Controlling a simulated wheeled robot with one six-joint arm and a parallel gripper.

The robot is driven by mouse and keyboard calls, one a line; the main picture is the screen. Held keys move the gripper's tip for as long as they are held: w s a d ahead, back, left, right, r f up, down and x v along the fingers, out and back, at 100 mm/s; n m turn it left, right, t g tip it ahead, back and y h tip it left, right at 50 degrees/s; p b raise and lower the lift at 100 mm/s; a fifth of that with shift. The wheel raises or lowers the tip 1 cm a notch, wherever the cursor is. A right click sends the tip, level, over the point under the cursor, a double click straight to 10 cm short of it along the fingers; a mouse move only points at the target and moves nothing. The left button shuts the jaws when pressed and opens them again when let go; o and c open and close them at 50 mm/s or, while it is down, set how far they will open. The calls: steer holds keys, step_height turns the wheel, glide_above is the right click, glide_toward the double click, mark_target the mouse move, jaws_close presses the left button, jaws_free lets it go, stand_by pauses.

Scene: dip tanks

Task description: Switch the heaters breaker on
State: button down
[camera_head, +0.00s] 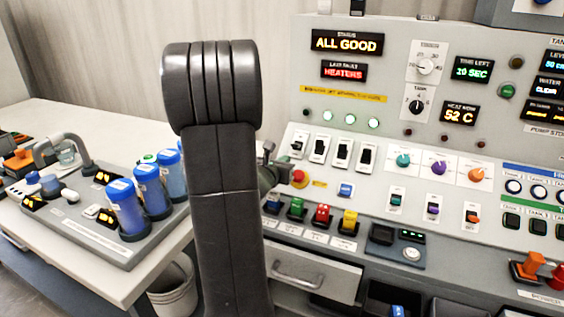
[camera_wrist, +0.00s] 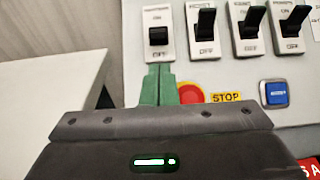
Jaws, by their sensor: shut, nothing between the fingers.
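A row of breakers stands on the grey panel. The leftmost breaker (camera_head: 298,144), also in the wrist view (camera_wrist: 158,34), has its black lever low, unlike its neighbours (camera_wrist: 206,22), whose levers stick up. Its label is too blurred to read surely. The lamp (camera_head: 306,112) above it is dark; the three lamps to its right glow. My gripper (camera_wrist: 159,84) has its green fingers shut and empty, with their tips just below the leftmost breaker in the picture. I cannot tell whether they touch it. In the head view my arm mostly hides the gripper.
A red stop button (camera_wrist: 190,94) sits close beside my fingers, with a blue button (camera_wrist: 274,94) to its right. A status display (camera_head: 346,42) reads ALL GOOD; the last fault display (camera_head: 343,71) reads HEATERS. A side table (camera_head: 60,118) with blue-lidded containers stands at left.

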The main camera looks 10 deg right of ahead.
mark_target(296, 146)
steer(key=x, duration=0.6)
steer(key=shift+w+d+p, duration=0.1)
steer(key=shift+w+p, duration=0.05)
steer(key=shift+p, duration=0.25)
steer(key=shift+r+p, duration=0.2)
steer(key=shift+p, duration=0.2)
